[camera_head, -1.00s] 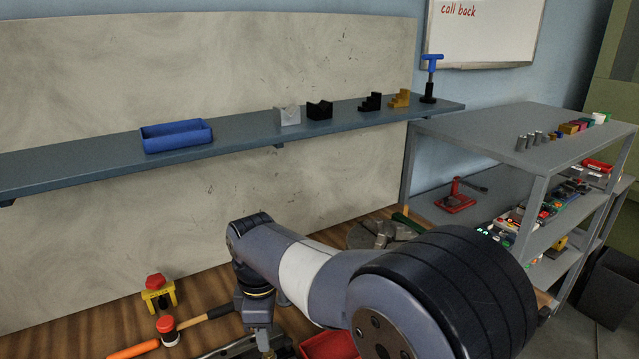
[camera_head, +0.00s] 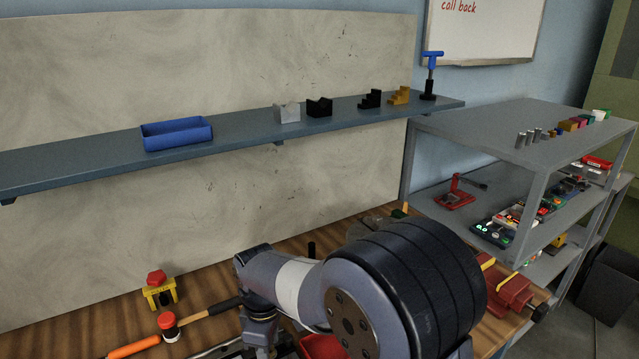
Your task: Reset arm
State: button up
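My arm (camera_head: 300,285) reaches in from the bottom right over the wooden bench (camera_head: 75,335). Its large dark joint fills the lower middle of the view. The wrist points down near the bottom edge. My gripper's fingers are below the picture edge or hidden, so I see neither their opening nor anything held.
A shelf (camera_head: 240,130) with a blue bin (camera_head: 176,134) runs behind. A grey cart (camera_head: 480,125) stands right.

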jog(key=m, duration=0.8)
jog(key=shift+w+f+m, duration=0.1)
jog(key=shift+f+m, duration=0.1)
jog(key=shift+m, duration=0.2)
jog(key=shift+s+d+r+m, duration=0.15)
jog(key=shift+s+m, duration=0.1)
jog(key=shift+m, duration=0.45)
jog(key=shift+w+m, duration=0.15)
jog(key=shift+m, duration=0.65)
